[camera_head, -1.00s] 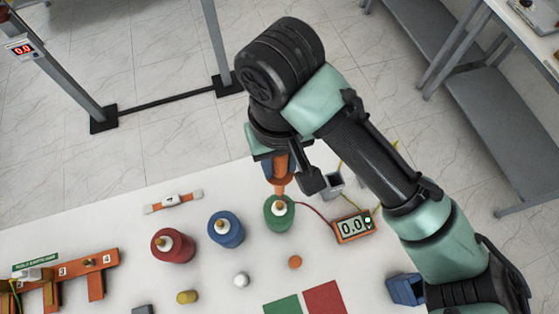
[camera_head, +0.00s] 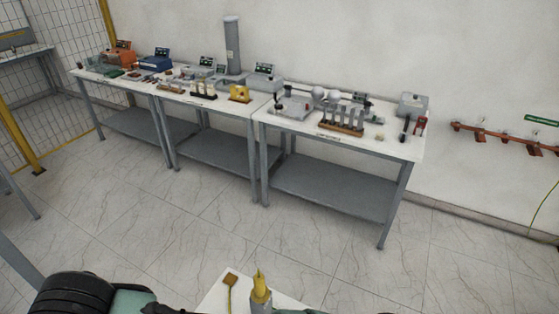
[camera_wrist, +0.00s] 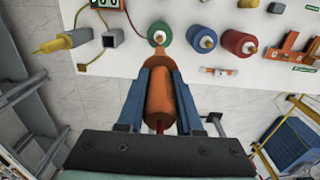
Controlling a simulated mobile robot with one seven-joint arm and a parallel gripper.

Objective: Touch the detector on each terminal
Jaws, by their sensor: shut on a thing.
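My gripper (camera_wrist: 161,76) is shut on an orange cylindrical detector (camera_wrist: 160,102) in the wrist view. The detector's narrow front end points at the green terminal (camera_wrist: 166,31) and overlaps its near edge in the picture. I cannot tell whether it touches the brass-coloured pin on top. The blue terminal (camera_wrist: 202,38) and the red terminal (camera_wrist: 233,40) stand upright in a row to the right of the green one.
The white table (camera_wrist: 185,70) also bears a digital meter (camera_wrist: 104,4), a yellow pointed probe (camera_wrist: 62,41), a grey square holder (camera_wrist: 112,38) and a small white part with orange ends (camera_wrist: 218,71). An orange bar (camera_wrist: 290,52) lies right. The head view shows equipment benches (camera_head: 345,146) along the wall.

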